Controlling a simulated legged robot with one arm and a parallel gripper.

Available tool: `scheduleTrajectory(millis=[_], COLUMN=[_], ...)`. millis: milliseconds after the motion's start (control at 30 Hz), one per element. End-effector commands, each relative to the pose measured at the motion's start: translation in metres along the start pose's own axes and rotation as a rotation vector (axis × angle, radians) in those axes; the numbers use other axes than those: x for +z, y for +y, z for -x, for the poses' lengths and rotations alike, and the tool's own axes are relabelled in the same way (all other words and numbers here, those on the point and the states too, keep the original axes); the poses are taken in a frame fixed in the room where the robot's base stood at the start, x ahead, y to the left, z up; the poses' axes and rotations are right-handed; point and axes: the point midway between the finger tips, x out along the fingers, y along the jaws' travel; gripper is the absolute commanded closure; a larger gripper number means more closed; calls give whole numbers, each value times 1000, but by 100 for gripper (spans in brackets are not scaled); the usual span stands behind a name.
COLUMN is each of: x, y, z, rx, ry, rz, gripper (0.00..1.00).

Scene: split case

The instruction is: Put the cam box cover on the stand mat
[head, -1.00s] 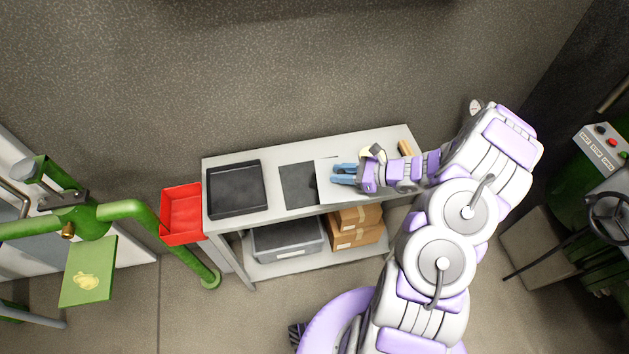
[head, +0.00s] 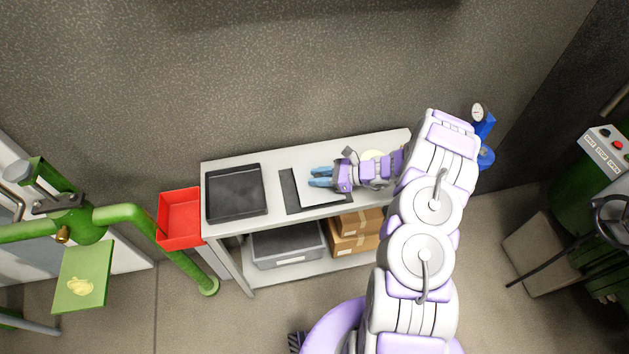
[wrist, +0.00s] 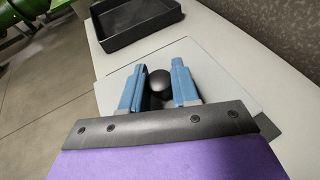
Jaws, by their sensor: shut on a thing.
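The cam box cover, a pale flat plate (head: 325,198) with a round black knob (wrist: 160,84), is over the dark stand mat (head: 289,199) on the bench. The mat shows along the plate's left and front edges in the head view. My gripper (head: 311,177) has its blue fingers on either side of the knob, shut on it, as the wrist view shows (wrist: 158,72). The plate also shows in the wrist view (wrist: 222,78). I cannot tell whether the plate touches the mat or hangs just above it.
A black open tray (head: 236,194) stands left of the mat on the bench (head: 275,164). A red bin (head: 180,218) is at the bench's left end. A grey crate (head: 287,247) and cardboard boxes (head: 352,238) sit on the lower shelf. A pale round thing behind my gripper is partly hidden.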

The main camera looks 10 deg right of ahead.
Motion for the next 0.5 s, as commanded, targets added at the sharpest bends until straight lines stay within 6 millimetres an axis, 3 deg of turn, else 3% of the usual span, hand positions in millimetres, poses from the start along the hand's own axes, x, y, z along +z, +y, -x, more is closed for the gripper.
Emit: scheduleTrajectory(millis=[267, 500], x=[4, -29], y=[-13, -12], z=[-15, -27], rx=[-1, 0], ry=[0, -1], rz=[3, -3], gripper=[100, 100])
